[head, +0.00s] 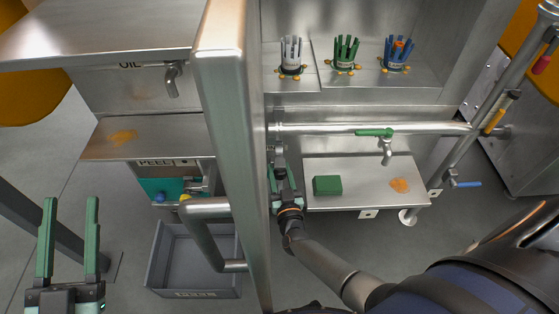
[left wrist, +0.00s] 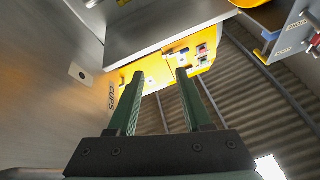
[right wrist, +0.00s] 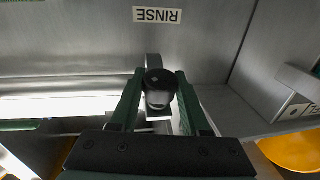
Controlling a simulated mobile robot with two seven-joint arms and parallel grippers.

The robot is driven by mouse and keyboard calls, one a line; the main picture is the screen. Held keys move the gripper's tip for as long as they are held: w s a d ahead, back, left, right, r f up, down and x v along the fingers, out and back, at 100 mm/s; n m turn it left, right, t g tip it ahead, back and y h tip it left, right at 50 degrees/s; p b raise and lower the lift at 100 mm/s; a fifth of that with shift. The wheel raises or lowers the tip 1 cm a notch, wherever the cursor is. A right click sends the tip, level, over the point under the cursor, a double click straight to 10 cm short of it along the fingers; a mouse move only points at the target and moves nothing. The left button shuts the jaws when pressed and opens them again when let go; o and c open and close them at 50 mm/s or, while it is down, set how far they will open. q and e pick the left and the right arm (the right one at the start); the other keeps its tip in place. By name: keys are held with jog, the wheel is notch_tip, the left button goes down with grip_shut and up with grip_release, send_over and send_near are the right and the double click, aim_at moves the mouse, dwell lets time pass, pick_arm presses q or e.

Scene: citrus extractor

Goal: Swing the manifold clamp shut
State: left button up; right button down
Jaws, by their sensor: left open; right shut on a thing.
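The steel manifold pipe (head: 330,128) runs across the machine in the head view, with a green-handled tap (head: 376,133) on it. A metal clamp piece (head: 279,152) shows at the pipe's left end, partly hidden by my right gripper and the upright door edge. My right gripper (head: 281,172) is just below the pipe there. In the right wrist view its green fingers (right wrist: 157,95) are shut on a black-ended round clamp handle (right wrist: 159,79). Whether the clamp is closed around the pipe I cannot tell. My left gripper (head: 70,230) is open and empty at the lower left, also in the left wrist view (left wrist: 157,95).
A large steel door (head: 232,120) with a bar handle (head: 205,238) stands between my grippers. A grey crate (head: 195,262) is on the floor. A green block (head: 327,185) lies on the lower shelf (head: 360,172). Three finned cups, including a green one (head: 344,52), stand above the pipe.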

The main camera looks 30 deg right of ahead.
jog(key=shift+s+f, duration=0.1)
jog(key=shift+s, duration=0.05)
jog(key=shift+p, duration=0.8)
jog(key=shift+r+g, duration=0.25)
jog(key=shift+g, duration=0.05)
jog(key=shift+r+p, duration=0.1)
jog(key=shift+p, duration=0.5)
jog(key=shift+r, duration=0.1)
jog(key=shift+r+g+p, duration=0.1)
jog(key=shift+g+p, duration=0.3)
jog(key=shift+p, duration=0.35)
pick_arm(q)
jog(key=s+f+n+g+y, duration=0.1)
jog(key=f+g, duration=0.4)
jog(key=f, duration=0.7)
jog(key=s+f+n+g+y, duration=0.2)
jog(key=f+n+g+y, duration=0.1)
jog(key=f, duration=0.9)
jog(key=shift+a+g+y, duration=0.45)
jog(key=shift+g+y, duration=0.15)
jog(key=shift+g, duration=0.5)
jog(key=shift+s+n, duration=0.1)
jog(key=shift+n, duration=0.2)
